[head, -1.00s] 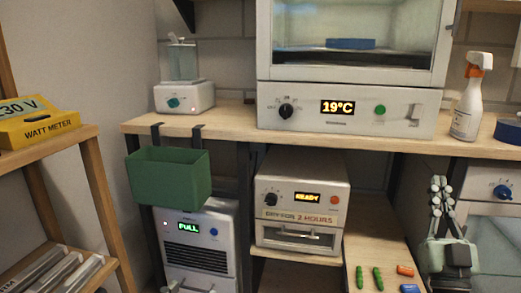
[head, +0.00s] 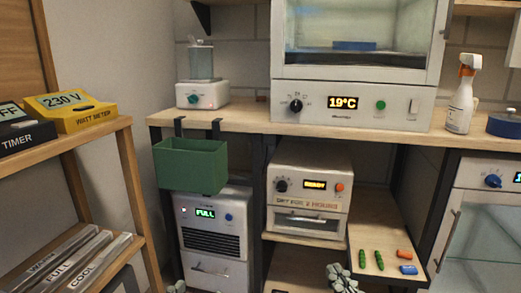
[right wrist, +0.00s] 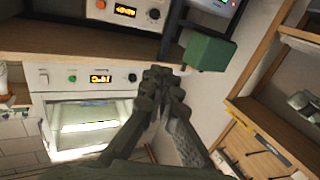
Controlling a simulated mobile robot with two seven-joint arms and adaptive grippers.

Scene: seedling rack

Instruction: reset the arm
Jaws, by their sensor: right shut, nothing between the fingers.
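My right gripper (head: 343,277) is at the bottom edge of the head view, below the small dryer oven and left of the low shelf with the coloured pieces. Only its fingers show there. In the right wrist view its two dark fingers (right wrist: 163,86) meet at their tips, shut with nothing between them. A small grey piece at the bottom left of the head view looks like the tip of my left gripper (head: 178,287); the rest is cut off, and its opening cannot be told.
A green bin (head: 190,165) hangs from the wooden bench (head: 245,121). Below are a unit reading FULL (head: 212,240) and a dryer reading READY (head: 310,186). Green, orange and blue pieces lie on the low shelf (head: 375,238). A spray bottle (head: 461,100) stands on the bench.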

